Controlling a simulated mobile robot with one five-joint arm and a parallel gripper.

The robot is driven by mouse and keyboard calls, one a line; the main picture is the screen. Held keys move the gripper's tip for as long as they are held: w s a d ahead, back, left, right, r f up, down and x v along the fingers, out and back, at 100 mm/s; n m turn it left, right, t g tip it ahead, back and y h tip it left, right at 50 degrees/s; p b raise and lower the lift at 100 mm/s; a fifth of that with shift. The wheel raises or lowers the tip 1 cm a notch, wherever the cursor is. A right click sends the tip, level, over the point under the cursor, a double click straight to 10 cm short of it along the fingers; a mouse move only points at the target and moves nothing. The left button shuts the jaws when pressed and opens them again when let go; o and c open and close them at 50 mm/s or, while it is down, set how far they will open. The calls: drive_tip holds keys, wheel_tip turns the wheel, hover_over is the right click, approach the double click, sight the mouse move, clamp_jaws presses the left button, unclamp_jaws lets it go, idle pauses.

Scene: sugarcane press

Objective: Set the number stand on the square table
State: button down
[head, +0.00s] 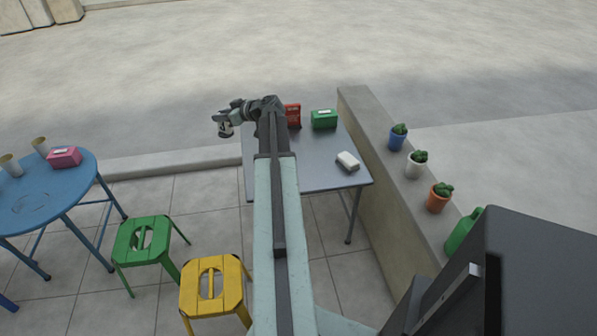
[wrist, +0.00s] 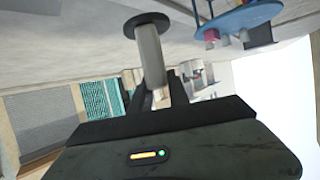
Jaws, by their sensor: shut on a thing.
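The square table (head: 318,178) is grey-blue and stands right of centre in the head view, partly hidden behind my arm. My gripper (head: 224,121) is at the end of the arm, just left of the table's far-left corner in the picture. In the wrist view my gripper (wrist: 160,92) is shut on the number stand, which shows as a pale post (wrist: 150,55) with a dark round disc at its end. In the head view the number stand (head: 226,130) is a small pale and dark shape at the gripper. No number is readable.
On the square table are a red box (head: 293,116), a green box (head: 323,119) and a white block (head: 348,161). A low wall with potted plants (head: 439,198) runs along its right. A blue round table (head: 45,190) and green (head: 140,240) and yellow (head: 212,285) stools stand left.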

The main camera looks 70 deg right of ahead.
drive_tip(key=d+f+m+h+b, duration=0.1)
drive_tip(key=d+f+b, duration=0.5)
drive_tip(key=f+b, duration=0.45)
drive_tip(key=d+f+b, duration=0.1)
drive_tip(key=d+f, duration=0.1)
drive_tip(key=d, duration=0.3)
drive_tip(key=s+d+f+b, duration=0.1)
drive_tip(key=d+f, duration=0.1)
drive_tip(key=d, duration=0.3)
drive_tip(key=s+d+f+b, duration=0.1)
drive_tip(key=d+f, duration=0.1)
drive_tip(key=d, duration=0.3)
drive_tip(key=shift+d+f, duration=0.1)
drive_tip(key=shift+f, duration=0.3)
drive_tip(key=shift+r, duration=0.25)
drive_tip(key=shift+f, duration=0.2)
drive_tip(key=c, duration=1.3)
unclamp_jaws()
drive_tip(key=shift+o, duration=0.2)
drive_tip(key=shift+r, duration=0.1)
